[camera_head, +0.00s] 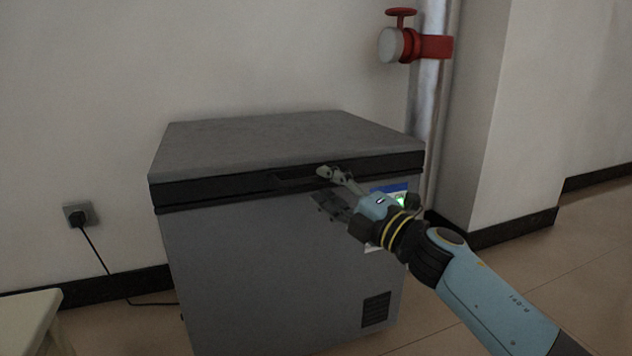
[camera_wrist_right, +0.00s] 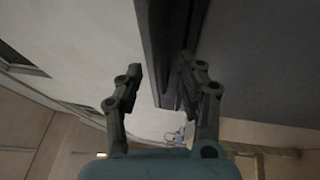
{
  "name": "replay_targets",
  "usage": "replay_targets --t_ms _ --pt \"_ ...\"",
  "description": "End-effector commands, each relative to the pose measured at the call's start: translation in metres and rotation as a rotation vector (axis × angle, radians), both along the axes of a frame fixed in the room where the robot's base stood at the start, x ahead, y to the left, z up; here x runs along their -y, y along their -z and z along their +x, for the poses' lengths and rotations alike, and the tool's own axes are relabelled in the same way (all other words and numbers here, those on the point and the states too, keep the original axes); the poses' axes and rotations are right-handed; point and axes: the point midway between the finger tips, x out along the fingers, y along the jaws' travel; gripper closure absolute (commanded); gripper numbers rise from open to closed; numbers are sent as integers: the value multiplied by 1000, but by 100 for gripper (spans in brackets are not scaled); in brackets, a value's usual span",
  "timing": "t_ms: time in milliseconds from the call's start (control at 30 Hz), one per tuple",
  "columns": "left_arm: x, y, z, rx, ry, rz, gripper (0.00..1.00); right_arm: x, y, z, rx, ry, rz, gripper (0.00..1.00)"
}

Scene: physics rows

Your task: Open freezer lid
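A grey chest freezer (camera_head: 260,270) stands against the wall in the head view. Its flat lid (camera_head: 280,140) is shut, with a dark band along the front edge and a darker handle part (camera_head: 292,181) right of the middle. My right gripper (camera_head: 320,186) is at this front edge by the handle, one finger above the other. In the right wrist view its fingers (camera_wrist_right: 161,70) are spread apart, with the dark edge strip (camera_wrist_right: 168,35) running between them. I cannot tell whether a finger touches it. My left gripper is not in view.
A red valve (camera_head: 402,44) on a pipe and a wall pillar (camera_head: 490,110) stand behind the freezer on the right. A socket (camera_head: 79,214) with a cable is on the left wall. A pale stool or table corner (camera_head: 28,312) is at the lower left.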

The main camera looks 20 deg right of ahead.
Motion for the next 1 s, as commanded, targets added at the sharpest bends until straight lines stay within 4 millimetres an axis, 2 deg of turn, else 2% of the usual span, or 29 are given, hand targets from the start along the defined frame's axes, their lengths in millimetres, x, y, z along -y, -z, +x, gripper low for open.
replay_targets --t_ms 100,200,567,833,867,1000 --pt "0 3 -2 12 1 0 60 -8 -2 17 0 1 1 62" --pt "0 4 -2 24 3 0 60 -12 -3 25 -2 1 0 62" --pt "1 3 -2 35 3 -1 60 -14 -5 30 -3 1 1 62" --pt "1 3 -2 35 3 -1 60 -14 -5 30 -2 1 0 97" --pt "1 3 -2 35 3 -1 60 -14 -5 30 -3 1 1 100" --pt "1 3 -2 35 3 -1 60 -14 -5 30 -3 1 1 100"
